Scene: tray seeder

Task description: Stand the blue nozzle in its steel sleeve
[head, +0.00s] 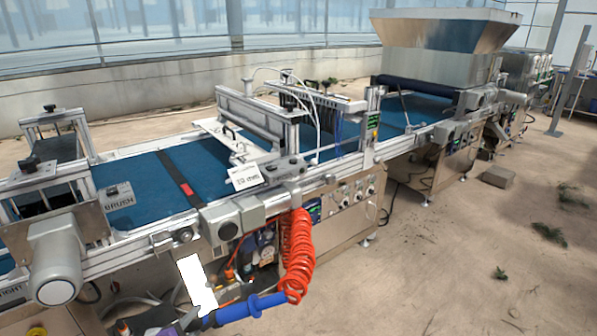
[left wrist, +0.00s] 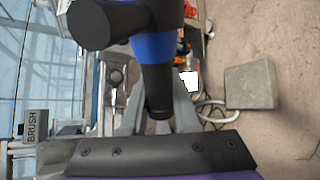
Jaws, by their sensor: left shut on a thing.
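The blue nozzle (head: 250,306) is low in the head view, slanting nearly level, with its right end at the bottom of the red coiled hose. In the left wrist view the nozzle (left wrist: 154,46) shows a blue band between black parts, and its black end points towards my gripper. My left gripper (head: 206,317) is shut on the nozzle at its left end, in front of the machine's side. Its grey fingers also show in the left wrist view around the black end. I cannot make out the steel sleeve in either view. My right gripper is out of view.
The seeder line with its blue belt (head: 145,178) runs across the head view. A motor (head: 62,262) juts out at front left. The red coiled hose (head: 297,255) hangs beside the control panel. A plain white patch (head: 196,284) stands above my gripper. The floor at right is mostly clear.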

